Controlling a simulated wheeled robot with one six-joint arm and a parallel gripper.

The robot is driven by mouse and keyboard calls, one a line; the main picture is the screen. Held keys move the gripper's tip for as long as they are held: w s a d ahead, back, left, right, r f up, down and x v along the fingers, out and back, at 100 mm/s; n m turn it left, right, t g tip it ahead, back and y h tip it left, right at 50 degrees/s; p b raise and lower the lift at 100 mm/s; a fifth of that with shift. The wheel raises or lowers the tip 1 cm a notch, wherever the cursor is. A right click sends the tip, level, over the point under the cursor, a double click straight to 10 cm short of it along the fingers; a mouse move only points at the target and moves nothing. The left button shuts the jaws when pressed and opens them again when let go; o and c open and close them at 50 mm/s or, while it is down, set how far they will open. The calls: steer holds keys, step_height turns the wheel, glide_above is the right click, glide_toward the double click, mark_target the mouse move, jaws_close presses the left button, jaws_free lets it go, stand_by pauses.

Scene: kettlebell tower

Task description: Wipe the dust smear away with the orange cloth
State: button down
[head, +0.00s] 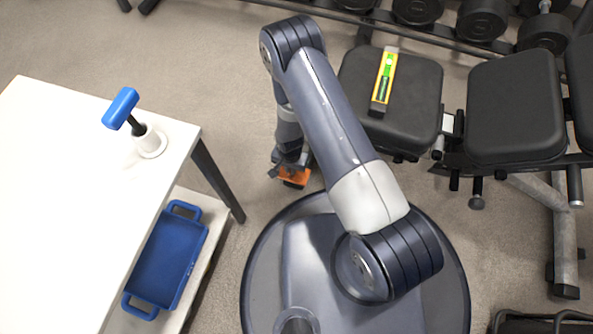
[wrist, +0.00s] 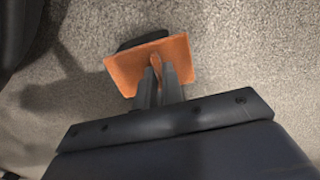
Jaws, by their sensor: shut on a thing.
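The orange cloth (head: 295,178) hangs at the end of my arm, over the carpet between the white table and the bench. In the wrist view the cloth (wrist: 125,72) is a flat orange piece with a raised fold pinched between the fingertips. My gripper (head: 289,163) is shut on that fold; its fingers also show in the wrist view (wrist: 158,75). A dark shape shows just behind the cloth's far edge; I cannot tell what it is. A faint greyish mark (head: 128,168) on the white table may be the dust smear, but it is too pale to be sure.
The white table (head: 60,190) holds a blue-handled tool in a white holder (head: 149,142). A blue tray (head: 168,262) sits on a lower shelf. A yellow-green level (head: 384,78) lies on a black bench (head: 420,95). Dumbbells line the back. Much of the tabletop is clear.

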steer(key=shift+s+d, duration=0.3)
steer(key=shift+d, duration=0.35)
steer(key=shift+s+d, duration=0.25)
steer(key=shift+d, duration=0.4)
steer(key=shift+r+p, duration=0.65)
steer(key=shift+r, duration=0.4)
steer(key=shift+w+a, duration=0.1)
steer(key=a+r, duration=0.1)
steer(key=w+a+r, duration=0.1)
steer(key=a, duration=0.2)
steer(key=shift+w+a+r, duration=0.2)
steer(key=shift+w+r, duration=0.1)
steer(key=shift+r, duration=0.1)
steer(key=r+p, duration=0.3)
steer(key=r, duration=0.2)
steer(key=shift+s+d+p, duration=0.1)
steer(key=shift+d+p, duration=0.1)
steer(key=shift+p, duration=0.2)
